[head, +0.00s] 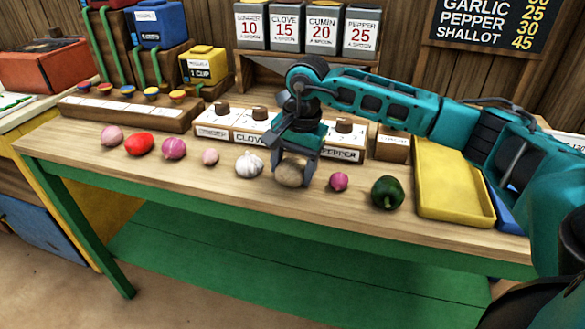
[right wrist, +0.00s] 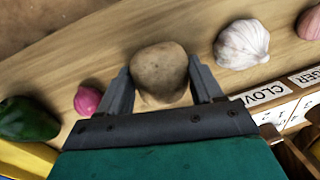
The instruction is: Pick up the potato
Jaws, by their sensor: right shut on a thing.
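The potato (head: 290,174) is brown and roundish, at the front middle of the wooden table (head: 225,191). My right gripper (head: 294,175) comes down over it from above, with a finger on each side. In the right wrist view the potato (right wrist: 160,72) sits between the two fingers of my right gripper (right wrist: 161,88), which is shut on it. The potato seems to be at table height; I cannot tell whether it touches the top. My left gripper is not in view.
A garlic bulb (head: 249,164) lies close left of the potato, and a small pink shallot (head: 339,181) close right. A dark green pepper (head: 387,192) and a yellow tray (head: 452,184) are farther right. A labelled spice rack (head: 245,137) stands behind. Several vegetables line the left.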

